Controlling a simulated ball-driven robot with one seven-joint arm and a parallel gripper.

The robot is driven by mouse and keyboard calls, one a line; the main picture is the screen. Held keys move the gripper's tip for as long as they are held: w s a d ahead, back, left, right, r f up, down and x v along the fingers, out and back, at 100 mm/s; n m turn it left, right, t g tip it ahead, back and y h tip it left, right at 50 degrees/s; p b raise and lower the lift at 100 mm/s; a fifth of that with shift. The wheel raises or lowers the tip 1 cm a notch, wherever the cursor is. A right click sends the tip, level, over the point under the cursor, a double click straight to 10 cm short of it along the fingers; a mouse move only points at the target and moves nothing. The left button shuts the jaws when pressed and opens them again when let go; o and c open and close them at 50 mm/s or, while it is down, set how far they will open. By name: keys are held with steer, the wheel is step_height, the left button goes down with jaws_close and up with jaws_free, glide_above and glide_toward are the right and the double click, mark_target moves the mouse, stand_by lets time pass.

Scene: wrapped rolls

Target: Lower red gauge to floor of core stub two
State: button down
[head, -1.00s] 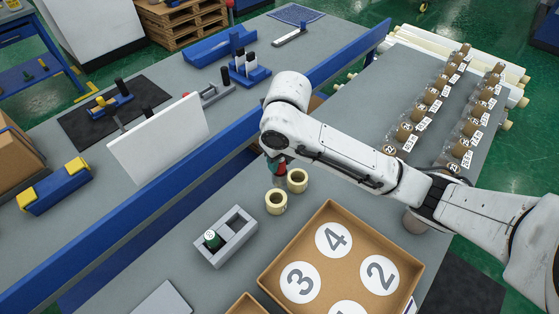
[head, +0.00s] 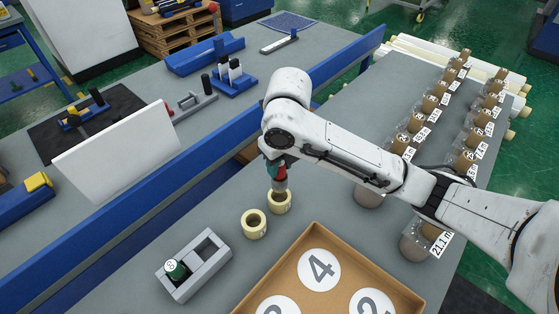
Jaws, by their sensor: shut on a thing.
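The red gauge (head: 281,187) is upright in my gripper (head: 279,172), which is shut on its red upper part. The grey lower part of the gauge hangs at the mouth of the right-hand cream core stub (head: 281,204). I cannot tell whether its tip is inside the bore or just above it. The other cream core stub (head: 254,226) stands in front and to the left, with an open, empty-looking mouth. The numbers on the stubs are too small to read.
A grey two-slot holder (head: 207,257) has a green-topped gauge (head: 177,270) in one slot; its other slot is empty. A cardboard tray (head: 310,232) with numbered circles lies in front. Wrapped rolls (head: 430,105) line the right. A blue rail (head: 160,195) runs behind.

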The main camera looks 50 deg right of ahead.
mark_target(279, 188)
steer(key=shift+f+b, duration=2.2)
steer(key=shift+f, duration=0.7)
steer(key=shift+f+b, duration=0.7)
steer(key=shift+b, duration=0.1)
steer(key=shift+a+f+b, duration=0.25)
steer(key=shift+f+b, duration=0.7)
steer(key=shift+b, duration=0.05)
steer(key=c, duration=1.1)
jaws_free()
steer(key=shift+d, duration=0.2)
steer(key=shift+c, duration=0.2)
steer(key=shift+o, duration=0.6)
steer(key=shift+d, duration=0.2)
steer(key=o, duration=0.3)
steer(key=shift+a+r, duration=0.1)
steer(key=shift+r, duration=0.05)
steer(key=r, duration=0.3)
steer(key=s+r+p, duration=0.1)
steer(key=r, duration=0.3)
steer(key=r+p, duration=0.1)
steer(key=r, duration=0.2)
steer(key=shift+s+a+r, duration=0.15)
steer(key=shift+r, duration=0.2)
